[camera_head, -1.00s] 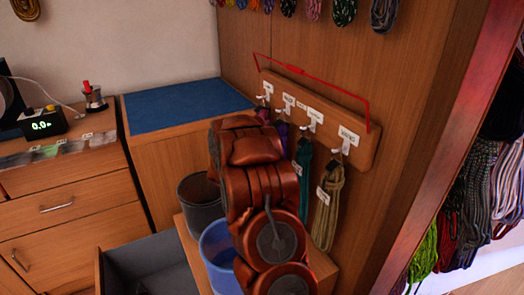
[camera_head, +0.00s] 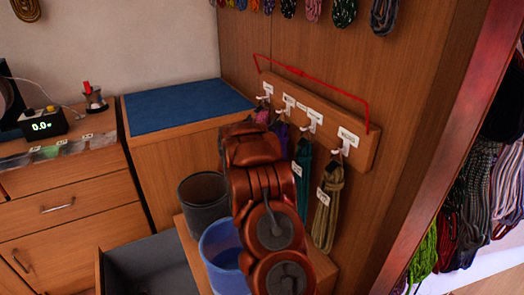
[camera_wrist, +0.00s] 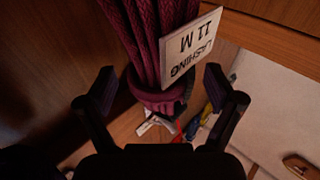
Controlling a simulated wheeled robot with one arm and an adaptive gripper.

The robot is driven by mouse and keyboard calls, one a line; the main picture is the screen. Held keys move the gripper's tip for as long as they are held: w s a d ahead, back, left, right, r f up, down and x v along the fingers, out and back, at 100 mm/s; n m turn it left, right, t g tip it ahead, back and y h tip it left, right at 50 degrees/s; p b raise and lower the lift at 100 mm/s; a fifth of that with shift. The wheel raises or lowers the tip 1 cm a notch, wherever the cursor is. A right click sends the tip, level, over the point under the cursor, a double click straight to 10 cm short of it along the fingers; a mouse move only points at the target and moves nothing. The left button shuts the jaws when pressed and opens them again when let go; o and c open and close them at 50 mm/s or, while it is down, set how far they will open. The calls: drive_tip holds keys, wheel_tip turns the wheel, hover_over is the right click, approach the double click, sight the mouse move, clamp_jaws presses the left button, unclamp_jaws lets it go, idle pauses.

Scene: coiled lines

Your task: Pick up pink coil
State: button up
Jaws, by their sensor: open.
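The pink coil (camera_wrist: 157,50) hangs in the wrist view, dark magenta, with a white tag (camera_wrist: 190,45) that reads "LASHING 11 M". My gripper (camera_wrist: 160,92) is open, one finger on each side of the coil's lower bound part. I cannot tell whether either finger touches it. In the head view only a small pink part of the coil (camera_head: 262,116) shows at the leftmost hook of the rack, above my arm. My arm hides the rest of it and my gripper there.
A purple coil (camera_head: 281,131), a teal coil (camera_head: 302,168) and an olive coil (camera_head: 328,210) hang on the other hooks of the wooden rack (camera_head: 361,146). A red frame (camera_head: 313,76) spans above it. A grey bin (camera_head: 203,205) and a blue bin (camera_head: 220,252) stand below.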

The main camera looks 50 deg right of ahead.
drive_tip(key=shift+w+d, duration=0.15)
drive_tip(key=shift+d, duration=0.1)
drive_tip(key=shift+c, duration=0.2)
clamp_jaws()
idle(0.5)
